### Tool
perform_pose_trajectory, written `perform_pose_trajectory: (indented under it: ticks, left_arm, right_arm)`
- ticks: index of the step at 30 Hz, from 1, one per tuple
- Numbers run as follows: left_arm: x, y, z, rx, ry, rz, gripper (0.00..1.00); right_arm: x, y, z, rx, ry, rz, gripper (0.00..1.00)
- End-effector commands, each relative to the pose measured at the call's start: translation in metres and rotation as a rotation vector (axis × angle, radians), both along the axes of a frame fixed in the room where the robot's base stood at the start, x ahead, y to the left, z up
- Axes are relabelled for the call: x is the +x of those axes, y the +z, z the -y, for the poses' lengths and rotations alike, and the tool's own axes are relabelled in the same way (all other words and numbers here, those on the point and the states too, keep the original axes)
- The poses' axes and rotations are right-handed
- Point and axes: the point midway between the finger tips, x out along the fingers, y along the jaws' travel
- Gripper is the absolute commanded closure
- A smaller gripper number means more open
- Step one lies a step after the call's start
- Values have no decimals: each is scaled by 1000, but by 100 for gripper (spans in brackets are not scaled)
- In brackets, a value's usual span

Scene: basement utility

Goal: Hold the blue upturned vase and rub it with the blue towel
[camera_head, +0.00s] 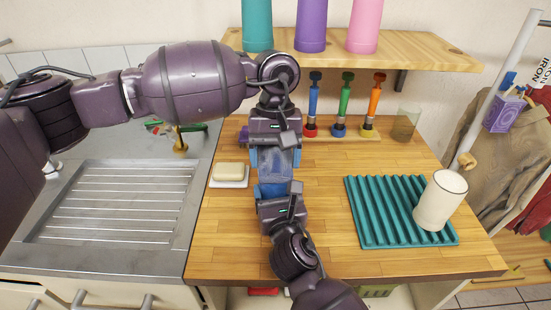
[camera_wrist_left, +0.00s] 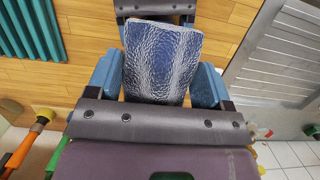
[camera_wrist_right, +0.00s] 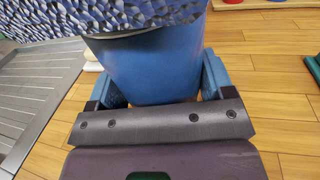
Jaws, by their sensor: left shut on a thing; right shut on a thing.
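Soap on a white dish (camera_head: 229,183) lies left of the grippers. A teal ribbed mat (camera_head: 372,215) bears a cream cup (camera_head: 440,200) at the right. Behind stand several coloured-handled tools (camera_head: 344,105) and a clear glass (camera_head: 405,124). A shelf (camera_head: 420,52) overhangs. The steel drainboard (camera_head: 110,205) is bare.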

Motion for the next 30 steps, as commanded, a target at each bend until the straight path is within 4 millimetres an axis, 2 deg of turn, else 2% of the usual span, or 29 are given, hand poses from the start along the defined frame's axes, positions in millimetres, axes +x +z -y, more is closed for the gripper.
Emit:
perform_pose_trajectory:
  ticks: [21, 30]
  left_arm:
    - [0, 58, 0, -1, 0, 2, 50]
    - [0, 62, 0, 0, 0, 0, 50]
  right_arm:
    - [0, 0, 0, -1, -1, -1, 53]
    - [0, 0, 0, -1, -1, -1, 53]
